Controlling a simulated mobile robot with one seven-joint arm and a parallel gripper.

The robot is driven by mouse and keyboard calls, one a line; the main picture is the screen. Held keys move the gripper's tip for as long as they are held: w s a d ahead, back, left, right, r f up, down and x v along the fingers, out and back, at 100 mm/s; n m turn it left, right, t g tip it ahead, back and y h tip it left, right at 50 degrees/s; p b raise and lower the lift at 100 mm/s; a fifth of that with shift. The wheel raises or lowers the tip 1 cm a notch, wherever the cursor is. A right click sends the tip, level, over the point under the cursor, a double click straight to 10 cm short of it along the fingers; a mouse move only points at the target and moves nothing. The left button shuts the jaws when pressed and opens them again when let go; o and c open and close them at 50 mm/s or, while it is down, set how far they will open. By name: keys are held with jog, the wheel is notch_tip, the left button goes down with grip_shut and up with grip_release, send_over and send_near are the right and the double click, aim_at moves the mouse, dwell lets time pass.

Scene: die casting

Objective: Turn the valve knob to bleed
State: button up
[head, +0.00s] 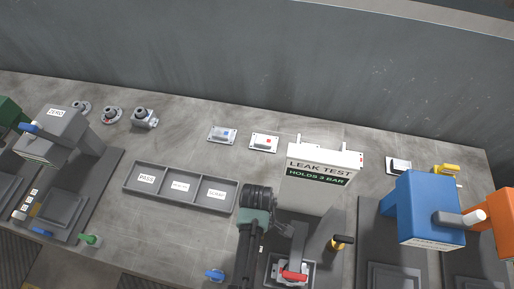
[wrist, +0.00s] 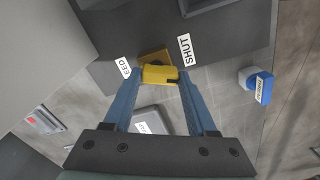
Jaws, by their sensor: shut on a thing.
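The valve knob (wrist: 158,75) is yellow and sits on a brownish-yellow base in the wrist view. My gripper (wrist: 160,78) has its two blue fingers shut on it, one on each side. A label reading SHUT (wrist: 185,50) is up and right of the knob. A partly covered label ending in EED (wrist: 123,67) is to its left. A dark notch shows at the knob's right end, toward SHUT. In the head view my arm stands in front of the leak test station (head: 318,172), and I cannot make out the knob or my fingertips there.
A blue-capped piece (wrist: 262,82) stands right of my fingers in the wrist view. A three-part tray (head: 129,187) lies left of my arm. A red-topped part (head: 292,276) sits on the leak station's base. A blue machine (head: 428,205) stands to the right.

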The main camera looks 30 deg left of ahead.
jog(key=m+p, duration=0.1)
jog(key=m, duration=0.3)
jog(key=shift+a+r+m, duration=0.1)
jog(key=shift+m, duration=0.2)
jog(key=m+p, duration=0.1)
jog(key=m, duration=0.2)
jog(key=shift+w+m, duration=0.1)
jog(key=shift+m, duration=0.3)
jog(key=m, duration=0.3)
jog(key=m+p, duration=0.1)
jog(key=m, duration=0.3)
jog(key=shift+w+a, duration=0.15)
jog(key=m, duration=0.3)
jog(key=shift+w+m, duration=0.1)
jog(key=shift+m, duration=0.3)
jog(key=m, duration=0.4)
jog(key=shift+p, duration=0.3)
jog(key=m, duration=0.4)
jog(key=shift+w, duration=0.15)
jog(key=shift+d+m, duration=0.2)
jog(key=shift+m, duration=1.6)
